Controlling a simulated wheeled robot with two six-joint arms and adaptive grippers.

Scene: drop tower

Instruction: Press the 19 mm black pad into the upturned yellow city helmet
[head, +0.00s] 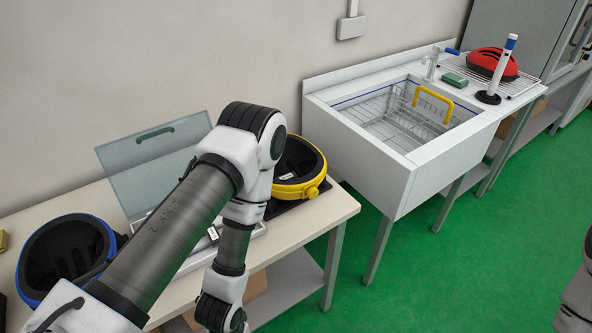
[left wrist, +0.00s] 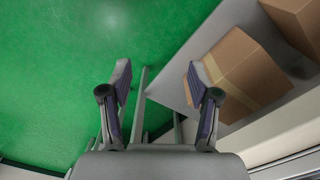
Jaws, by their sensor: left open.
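The upturned yellow helmet (head: 303,188) sits on a dark base near the right end of the table, beside my left forearm. Its black inside with a small white label faces up. I cannot make out the 19 mm black pad for certain; a small dark piece with a white label (head: 213,234) shows in the open box, mostly hidden by my left arm. My left gripper (left wrist: 158,80) is open and empty in the left wrist view, with green floor and a lower shelf beyond it. Its fingers are out of the head view. My right gripper is not in view.
A box with a raised clear lid (head: 155,160) stands behind my left arm. A blue upturned helmet (head: 107,233) is at the left. A sink (head: 375,180) with a wire basket and a red helmet (head: 493,63) are at the right. Cardboard boxes (left wrist: 240,75) lie on the lower shelf.

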